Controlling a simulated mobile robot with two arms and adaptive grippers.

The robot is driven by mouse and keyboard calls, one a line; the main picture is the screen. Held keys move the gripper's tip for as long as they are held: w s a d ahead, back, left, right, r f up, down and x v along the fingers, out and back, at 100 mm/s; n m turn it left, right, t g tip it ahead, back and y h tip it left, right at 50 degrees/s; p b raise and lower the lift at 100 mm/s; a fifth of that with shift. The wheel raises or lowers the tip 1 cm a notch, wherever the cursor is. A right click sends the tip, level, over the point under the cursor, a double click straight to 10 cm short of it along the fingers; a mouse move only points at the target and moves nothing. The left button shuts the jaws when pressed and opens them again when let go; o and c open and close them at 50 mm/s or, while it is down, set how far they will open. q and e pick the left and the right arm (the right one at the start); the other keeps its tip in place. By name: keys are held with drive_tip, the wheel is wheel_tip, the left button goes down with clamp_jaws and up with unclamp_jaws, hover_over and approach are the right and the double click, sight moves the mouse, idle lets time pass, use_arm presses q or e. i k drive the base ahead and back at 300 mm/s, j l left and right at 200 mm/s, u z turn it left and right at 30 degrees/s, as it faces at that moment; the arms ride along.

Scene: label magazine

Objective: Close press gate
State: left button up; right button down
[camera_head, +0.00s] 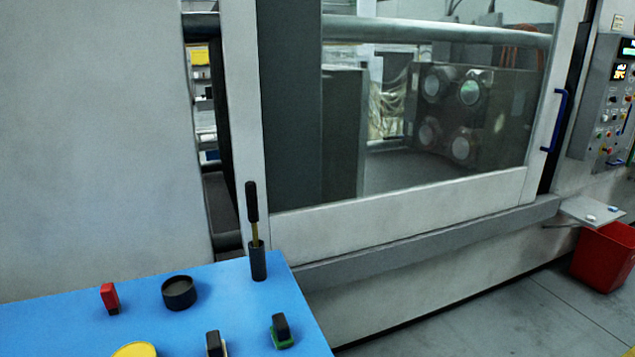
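The press gate (400,209) is a pale sliding-type panel with a large window, filling the middle and right of the head view. Its blue vertical handle (556,121) is on the right edge. A narrow dark strip shows between that edge and the control panel side. Left of the gate frame, an upright gap (203,125) shows the inside and background. I cannot tell from this view whether the gate is fully shut. Behind the window are round metal mould parts (462,115). Neither of my grippers is in view.
A blue table (235,300) at lower left holds a black holder with a screwdriver-like tool (258,262), a dark round cup (179,292) and small coloured items. A control panel (609,100), small shelf (592,213) and red bin (601,258) are at right. Floor is clear at lower right.

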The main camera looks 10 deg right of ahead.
sight(303, 235)
drive_tip(key=i+l, duration=0.1)
drive_tip(key=l, duration=0.3)
drive_tip(key=i+l, duration=0.1)
drive_tip(key=l, duration=0.3)
drive_tip(key=i+l+z, duration=0.1)
drive_tip(key=l, duration=0.25)
drive_tip(key=i+l, duration=0.15)
drive_tip(key=l, duration=0.25)
drive_tip(key=i+l, duration=0.1)
drive_tip(key=l, duration=0.3)
drive_tip(key=i+l, duration=0.15)
drive_tip(key=l, duration=0.2)
drive_tip(key=i+l+z, duration=0.1)
drive_tip(key=l, duration=0.3)
